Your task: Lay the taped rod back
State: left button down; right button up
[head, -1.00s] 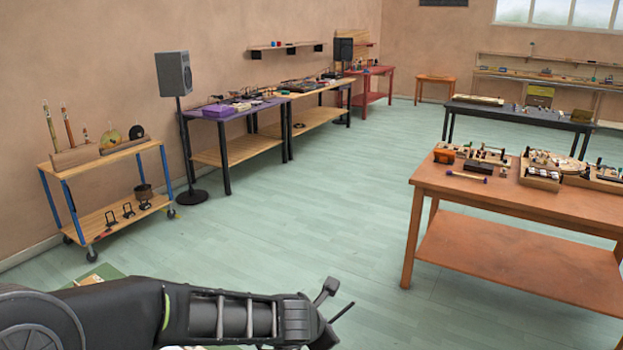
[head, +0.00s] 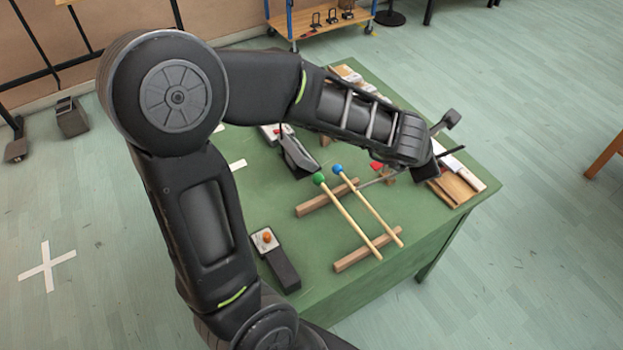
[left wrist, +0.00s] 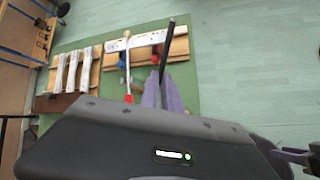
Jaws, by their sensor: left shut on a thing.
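My left gripper (head: 440,157) reaches over the right part of a green table (head: 270,205), shut on a thin rod. The rod's dark end (head: 456,150) sticks out to the right in the head view, and a grey length (head: 376,180) in line with it shows on the other side. In the left wrist view the dark end (left wrist: 167,50) rises from between the purple fingers (left wrist: 164,95). The gripper hides the rod's middle. Whether the rod touches anything below I cannot tell.
Green-headed (head: 340,205) and blue-headed (head: 368,212) mallets lie across two wooden bars (head: 352,256). A wooden board with a pale bar (head: 462,172) lies under the gripper, near the edge. A red-tipped stick (left wrist: 128,75) lies nearby. A box with an orange knob (head: 267,238) is front left.

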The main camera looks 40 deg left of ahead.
pick_arm(q)
jog(key=shift+w+d, duration=0.1)
jog(key=s+a+f+n+g+p, duration=0.2)
jog(key=s+a+f+n+g, duration=0.3)
jog(key=n, duration=0.6)
jog(key=s+a+f+n+g+y+p, duration=0.1)
jog(key=s+a+f+n+g+p, duration=0.1)
jog(key=s+a+f+n+g, duration=0.3)
jog(key=s+a+f+n, duration=0.2)
jog(key=s+a+n, duration=0.2)
jog(key=a+n, duration=0.2)
jog(key=shift+s+a+f+y+p, duration=0.3)
jog(key=shift+a+p, duration=0.1)
jog(key=shift+a, duration=0.3)
jog(key=shift+f, duration=0.1)
notch_tip(320, 180, down, 6)
jog(key=b, duration=0.4)
jog(key=shift+f, duration=0.1)
